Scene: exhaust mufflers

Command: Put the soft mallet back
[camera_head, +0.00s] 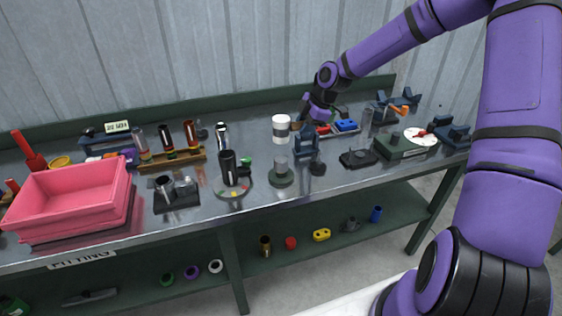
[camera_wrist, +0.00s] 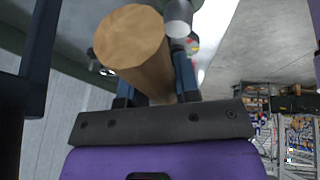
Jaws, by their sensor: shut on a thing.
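My gripper (camera_head: 304,120) is over the back middle of the bench, shut on a tan wooden handle. In the wrist view the handle (camera_wrist: 137,50) runs between the two dark fingers (camera_wrist: 153,88), its round end facing the camera. In the head view a white cylinder with a dark grey band (camera_head: 281,128), apparently the soft mallet's head, stands upright left of my gripper, with a bit of tan handle beside it. Whether it touches the bench is unclear. A dark blue forked holder (camera_head: 305,143) stands just in front of my gripper and partly hides the fingers.
Red and blue parts (camera_head: 346,125) lie to the right of my gripper. A round dark green base with a grey post (camera_head: 281,175) and a black cylinder (camera_head: 228,168) stand in front. A pink bin (camera_head: 70,197) is at left, a dial box (camera_head: 404,144) at right.

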